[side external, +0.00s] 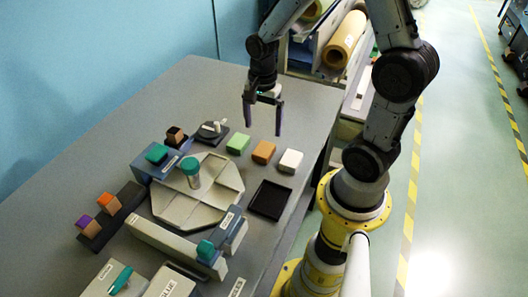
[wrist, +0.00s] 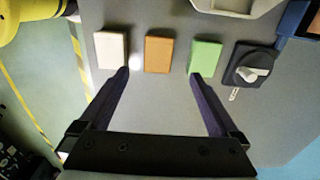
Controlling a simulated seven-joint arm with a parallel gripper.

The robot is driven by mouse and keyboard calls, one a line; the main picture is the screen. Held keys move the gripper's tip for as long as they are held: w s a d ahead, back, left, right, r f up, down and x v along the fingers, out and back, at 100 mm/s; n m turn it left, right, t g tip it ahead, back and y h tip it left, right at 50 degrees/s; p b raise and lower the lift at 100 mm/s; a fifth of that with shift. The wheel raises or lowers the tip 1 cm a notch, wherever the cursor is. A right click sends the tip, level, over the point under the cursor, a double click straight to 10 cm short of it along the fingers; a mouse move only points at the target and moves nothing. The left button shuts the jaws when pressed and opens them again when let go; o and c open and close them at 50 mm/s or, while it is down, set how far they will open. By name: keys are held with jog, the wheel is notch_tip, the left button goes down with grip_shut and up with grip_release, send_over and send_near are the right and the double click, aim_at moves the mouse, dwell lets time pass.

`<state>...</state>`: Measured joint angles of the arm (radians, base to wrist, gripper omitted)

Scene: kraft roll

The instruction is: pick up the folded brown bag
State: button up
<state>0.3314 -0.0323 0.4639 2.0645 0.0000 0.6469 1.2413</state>
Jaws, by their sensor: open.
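The folded brown bag (side external: 263,152) looks like a small flat orange-brown block lying on the grey table, between a green block (side external: 238,143) and a white block (side external: 290,161). In the wrist view, the brown bag (wrist: 158,54) lies just beyond the gap between my fingertips, roughly centred. My gripper (side external: 263,120) points down above the table, behind the row of blocks in the side view. Its two fingers are spread, with nothing between them; they also show in the wrist view (wrist: 160,74). All of the bag's top is visible.
A dark switch base (wrist: 254,64) with a light knob stands beside the green block. A black tray (side external: 270,199) lies in front of the row. The table behind the row is bare.

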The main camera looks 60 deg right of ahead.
aim_at(264, 149)
notch_tip(264, 149, down, 3)
jog(key=shift+f, duration=0.1)
jog(key=shift+s+f, duration=0.2)
jog(key=shift+f, duration=2.45)
jog(key=c, duration=1.4)
